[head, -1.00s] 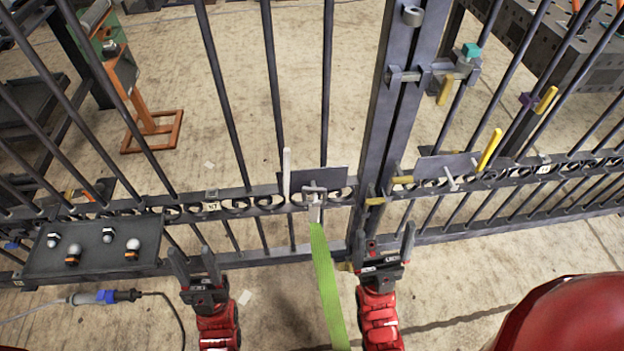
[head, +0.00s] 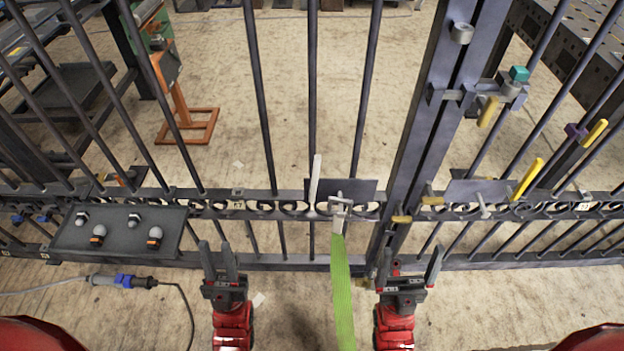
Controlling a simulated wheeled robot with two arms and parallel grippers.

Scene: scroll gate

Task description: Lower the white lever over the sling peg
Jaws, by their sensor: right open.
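The white lever (head: 315,180) stands upright on the gate's dark plate (head: 355,189), left of the gate post. Just right of it is a grey metal peg fitting (head: 340,204), with a green sling (head: 342,290) hanging from it toward me. The lever is beside the fitting, not over it. My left gripper (head: 220,262) is open and empty, in front of the gate, below and left of the lever. My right gripper (head: 411,268) is open and empty, right of the sling and near the foot of the post.
The barred gate (head: 262,205) spans the view, with a thick post (head: 440,120). A yellow lever (head: 527,180) is on the right section. A grey tray (head: 118,245) with several knobs is at left. A cable with a blue connector (head: 124,281) lies below it.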

